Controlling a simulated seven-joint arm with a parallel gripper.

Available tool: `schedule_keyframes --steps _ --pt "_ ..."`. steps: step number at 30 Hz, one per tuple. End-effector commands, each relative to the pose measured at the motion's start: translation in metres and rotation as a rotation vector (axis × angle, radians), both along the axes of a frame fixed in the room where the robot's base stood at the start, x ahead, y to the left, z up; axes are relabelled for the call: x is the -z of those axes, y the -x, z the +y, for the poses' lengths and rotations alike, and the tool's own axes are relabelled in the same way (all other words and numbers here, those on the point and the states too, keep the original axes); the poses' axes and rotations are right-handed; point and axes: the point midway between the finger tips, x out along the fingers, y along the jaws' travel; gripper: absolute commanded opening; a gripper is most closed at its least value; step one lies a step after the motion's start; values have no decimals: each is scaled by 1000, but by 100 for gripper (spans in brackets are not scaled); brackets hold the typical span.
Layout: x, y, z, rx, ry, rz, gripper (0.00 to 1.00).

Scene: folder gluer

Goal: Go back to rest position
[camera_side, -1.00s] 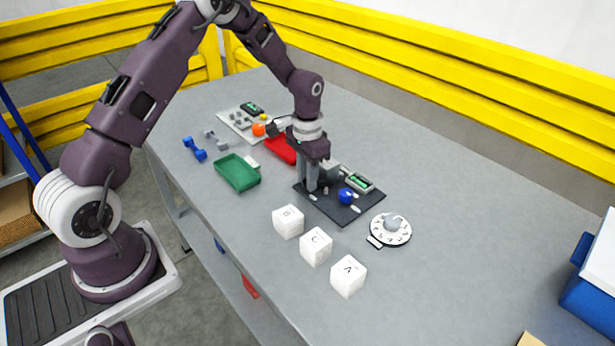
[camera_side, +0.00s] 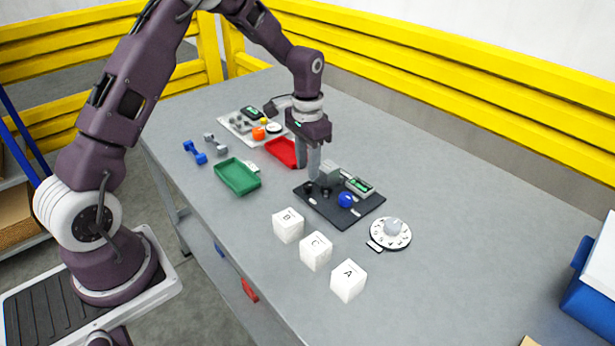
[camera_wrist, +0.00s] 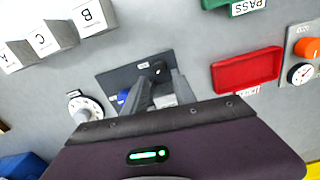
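My gripper (camera_side: 308,175) is above the left end of a dark panel (camera_side: 340,214) on the grey table. The panel carries a blue ball-shaped knob (camera_side: 345,199), small black knobs (camera_side: 325,192), a grey block (camera_side: 329,173) and a box with a green display (camera_side: 359,186). The fingers hide part of the panel in the wrist view.
White lettered cubes B (camera_side: 288,225), C (camera_side: 316,250) and A (camera_side: 348,280) stand in front. A dial (camera_side: 390,234) lies right of the panel.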

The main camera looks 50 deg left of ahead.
Motion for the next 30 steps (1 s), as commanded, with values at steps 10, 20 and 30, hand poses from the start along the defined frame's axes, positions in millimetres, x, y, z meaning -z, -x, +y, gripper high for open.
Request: schedule_keyframes --steps 10,20,30 --pt "-17 0 0 -1 0 0 32" --pt "-139 64 -39 -13 -48 -151 32" --pt "-216 250 -90 -72 -10 -431 32"
